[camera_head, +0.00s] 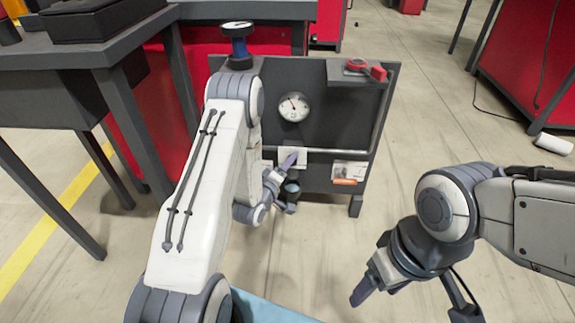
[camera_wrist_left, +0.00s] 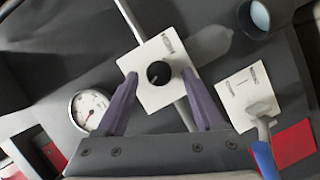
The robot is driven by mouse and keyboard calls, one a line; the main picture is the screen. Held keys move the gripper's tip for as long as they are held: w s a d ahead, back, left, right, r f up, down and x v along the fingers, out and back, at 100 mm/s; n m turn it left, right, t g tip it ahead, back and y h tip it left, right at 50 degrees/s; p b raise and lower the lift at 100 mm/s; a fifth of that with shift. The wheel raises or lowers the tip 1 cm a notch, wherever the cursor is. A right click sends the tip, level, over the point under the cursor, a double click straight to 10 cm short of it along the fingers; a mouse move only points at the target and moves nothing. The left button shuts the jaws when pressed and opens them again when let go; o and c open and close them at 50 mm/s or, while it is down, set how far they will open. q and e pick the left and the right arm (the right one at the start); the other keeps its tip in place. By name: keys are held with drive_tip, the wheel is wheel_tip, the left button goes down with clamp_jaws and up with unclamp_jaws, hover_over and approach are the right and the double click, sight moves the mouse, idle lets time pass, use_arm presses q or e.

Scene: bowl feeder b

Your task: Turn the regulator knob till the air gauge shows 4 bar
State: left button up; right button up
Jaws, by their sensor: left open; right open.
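The regulator knob (camera_wrist_left: 159,74) is round and black, on a white plate (camera_wrist_left: 152,97) in the left wrist view. My left gripper (camera_wrist_left: 161,76) is open, with a purple finger on each side of the knob and a gap to it on both sides. I cannot tell how deep the fingertips reach. In the head view my left gripper (camera_head: 281,172) is at the panel front and hides the knob. The round white air gauge (camera_head: 293,107) is above it, also in the left wrist view (camera_wrist_left: 90,109); its figures are too small to read. My right gripper (camera_head: 376,291) is open and empty, away from the panel.
The dark panel (camera_head: 335,120) carries a second white plate (camera_wrist_left: 236,94) with a blue-handled lever (camera_wrist_left: 264,158) beside the knob. A dark cup-shaped part (camera_wrist_left: 256,18) is nearby. A red item (camera_head: 357,65) lies on top.

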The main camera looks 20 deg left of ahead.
use_arm(q)
drive_tip(key=s+r+p, duration=0.1)
drive_tip(key=s+p, duration=0.3)
drive_tip(key=s, duration=0.6)
drive_tip(key=shift+s+a+r, duration=0.2)
drive_tip(key=shift+a+r, duration=0.1)
drive_tip(key=shift+a, duration=0.1)
